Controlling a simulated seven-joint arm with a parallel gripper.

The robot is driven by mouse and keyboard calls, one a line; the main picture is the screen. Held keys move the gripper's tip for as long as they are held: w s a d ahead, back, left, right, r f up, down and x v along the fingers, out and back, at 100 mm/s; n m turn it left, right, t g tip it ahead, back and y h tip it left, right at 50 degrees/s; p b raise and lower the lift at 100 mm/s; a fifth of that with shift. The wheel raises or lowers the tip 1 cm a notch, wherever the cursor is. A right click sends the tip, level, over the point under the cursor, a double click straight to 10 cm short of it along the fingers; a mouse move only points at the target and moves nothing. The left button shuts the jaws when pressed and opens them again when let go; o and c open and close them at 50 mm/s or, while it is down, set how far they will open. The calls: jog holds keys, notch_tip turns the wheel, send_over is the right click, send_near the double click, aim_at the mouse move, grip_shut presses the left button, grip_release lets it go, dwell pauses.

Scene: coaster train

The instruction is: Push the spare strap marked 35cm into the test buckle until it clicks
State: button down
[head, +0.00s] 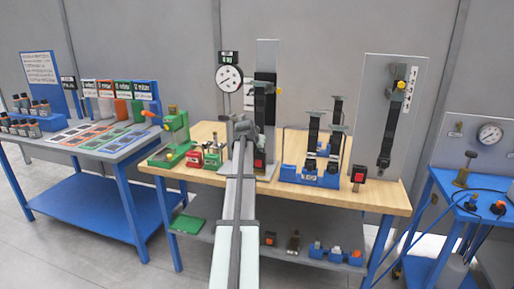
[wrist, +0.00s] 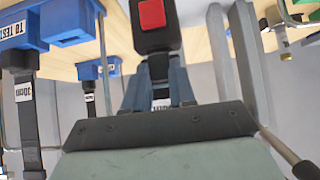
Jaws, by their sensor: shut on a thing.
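A black buckle with a red button (wrist: 152,14) is straight ahead of my gripper (wrist: 158,100) in the wrist view. It also shows in the head view (head: 259,160), low in front of the gauge panel. My gripper (head: 245,130) is shut on a black strap piece (wrist: 159,72) whose white label (wrist: 162,104) is partly hidden by the fingers, so its number cannot be read. The strap piece lines up with the buckle, close to or touching it; I cannot tell whether it is inside. A strap marked 30cm (wrist: 24,115) stands at the left in the wrist view.
A blue stand (head: 310,178) with upright straps is to the right on the wooden bench (head: 390,195). A second red-button buckle (head: 360,174) sits beside it. A round gauge (head: 229,78) and green press (head: 175,140) stand to the left. A grey strap panel (head: 370,105) rises behind.

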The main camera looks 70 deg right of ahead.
jog(key=shift+f, duration=0.3)
jog(key=c, duration=0.8)
grip_release()
jog(key=shift+c, duration=0.2)
jog(key=v, duration=1.4)
